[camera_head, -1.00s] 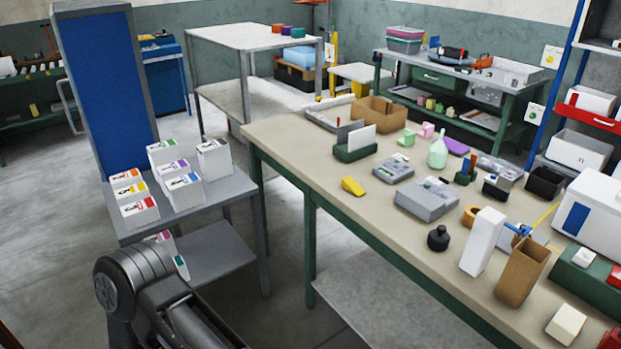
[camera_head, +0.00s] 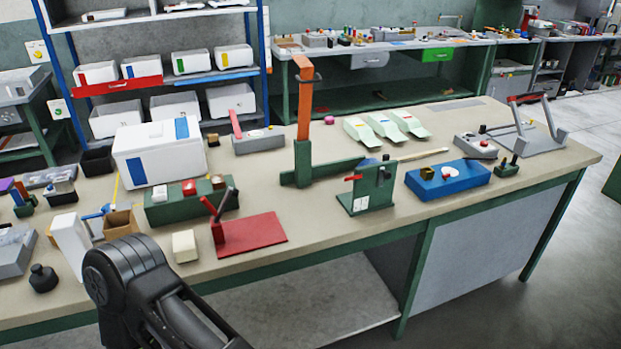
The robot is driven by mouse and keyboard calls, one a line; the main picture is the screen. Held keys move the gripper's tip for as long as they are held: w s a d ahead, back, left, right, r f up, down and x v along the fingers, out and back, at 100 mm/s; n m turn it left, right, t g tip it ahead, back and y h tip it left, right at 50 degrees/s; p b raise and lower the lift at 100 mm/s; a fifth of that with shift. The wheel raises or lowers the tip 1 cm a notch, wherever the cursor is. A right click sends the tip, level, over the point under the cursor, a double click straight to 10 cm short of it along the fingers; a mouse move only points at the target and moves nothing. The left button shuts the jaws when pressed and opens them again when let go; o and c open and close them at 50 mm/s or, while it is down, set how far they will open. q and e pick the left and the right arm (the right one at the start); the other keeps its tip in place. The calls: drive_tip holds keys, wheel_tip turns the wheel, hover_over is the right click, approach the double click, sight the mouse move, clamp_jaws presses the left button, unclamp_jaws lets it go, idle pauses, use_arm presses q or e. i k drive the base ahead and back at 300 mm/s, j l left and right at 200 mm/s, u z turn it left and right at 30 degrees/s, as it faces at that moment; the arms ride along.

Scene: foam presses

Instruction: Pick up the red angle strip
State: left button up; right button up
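I cannot make out with certainty a red angle strip. A narrow red upright piece (camera_head: 236,123) rises from a grey box at the back of the bench, in front of the shelf. A flat red plate (camera_head: 262,231) with a dark lever at its left end lies near the front edge. A tall orange-red upright (camera_head: 304,97) stands on a green press base. A black arm link of mine shows at the lower left, but neither of my grippers is in view.
The beige workbench (camera_head: 340,228) is crowded. A green press (camera_head: 366,190), a blue box (camera_head: 450,178) and a grey lever press (camera_head: 527,138) stand to the right. A white case (camera_head: 157,152) and a small cream block (camera_head: 184,246) are at left. The bench's front right is clear.

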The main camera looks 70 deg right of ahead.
sight(190, 191)
drive_tip(key=z, duration=2.15)
